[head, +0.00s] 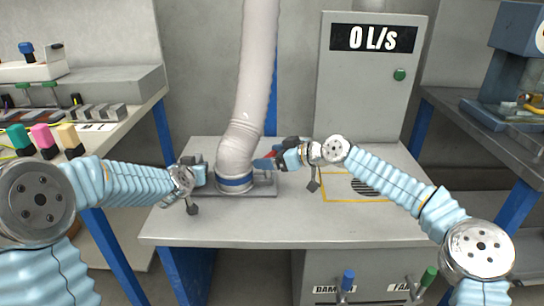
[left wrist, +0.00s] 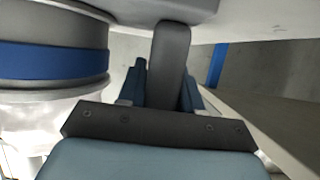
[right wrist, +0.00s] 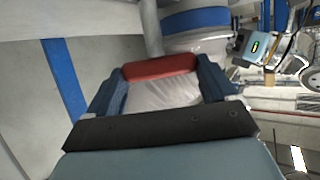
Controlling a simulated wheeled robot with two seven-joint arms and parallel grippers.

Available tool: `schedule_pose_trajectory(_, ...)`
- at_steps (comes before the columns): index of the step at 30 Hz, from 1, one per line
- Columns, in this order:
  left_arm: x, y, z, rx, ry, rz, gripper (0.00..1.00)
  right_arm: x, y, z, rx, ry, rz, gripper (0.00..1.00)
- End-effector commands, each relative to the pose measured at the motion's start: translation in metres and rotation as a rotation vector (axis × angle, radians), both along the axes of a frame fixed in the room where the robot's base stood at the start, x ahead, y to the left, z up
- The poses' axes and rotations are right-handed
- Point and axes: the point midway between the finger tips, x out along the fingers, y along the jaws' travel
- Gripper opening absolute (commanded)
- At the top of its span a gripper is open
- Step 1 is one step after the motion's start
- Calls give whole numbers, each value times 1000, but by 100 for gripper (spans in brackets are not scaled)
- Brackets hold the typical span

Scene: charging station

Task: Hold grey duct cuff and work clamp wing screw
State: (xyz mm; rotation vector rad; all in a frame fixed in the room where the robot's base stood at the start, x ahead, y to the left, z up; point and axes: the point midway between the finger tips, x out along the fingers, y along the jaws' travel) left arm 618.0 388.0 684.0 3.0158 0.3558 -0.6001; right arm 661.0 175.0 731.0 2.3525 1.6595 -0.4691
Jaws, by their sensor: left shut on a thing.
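The pale duct (head: 250,75) comes down from above to a cuff with a blue band (head: 235,183) on a plate on the table. My left gripper (head: 198,174) is at the left of the cuff, shut on an upright grey bar beside it. The grey bar (left wrist: 168,60) lies between its fingers in the left wrist view. My right gripper (head: 277,158) is at the right of the duct, its fingers wide apart. The red wing screw (right wrist: 160,66) spans the gap between the fingertips; I cannot tell whether they touch it. The red screw also shows in the head view (head: 271,155).
A grey cabinet with a "0 L/s" display (head: 372,38) stands behind the table. A yellow-outlined grille (head: 362,187) lies at the right of the tabletop. A left bench (head: 120,110) holds coloured plugs; a right bench (head: 480,115) holds a blue machine. The front tabletop (head: 300,225) is clear.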

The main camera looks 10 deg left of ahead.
Motion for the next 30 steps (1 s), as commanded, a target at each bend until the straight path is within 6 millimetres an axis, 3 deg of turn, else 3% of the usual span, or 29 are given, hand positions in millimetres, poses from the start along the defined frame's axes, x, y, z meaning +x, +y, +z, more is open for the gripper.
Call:
schedule_pose_trajectory(3,0,0,0,0,0,1,0,0,0,0,0,-1,0,54)
schedule_pose_trajectory(14,0,0,0,0,0,0,0,-3,3,1,-9,-5,-76,54)
schedule_pose_trajectory(30,1,-2,1,0,-2,-4,0,-11,11,-7,-17,6,-384,54)
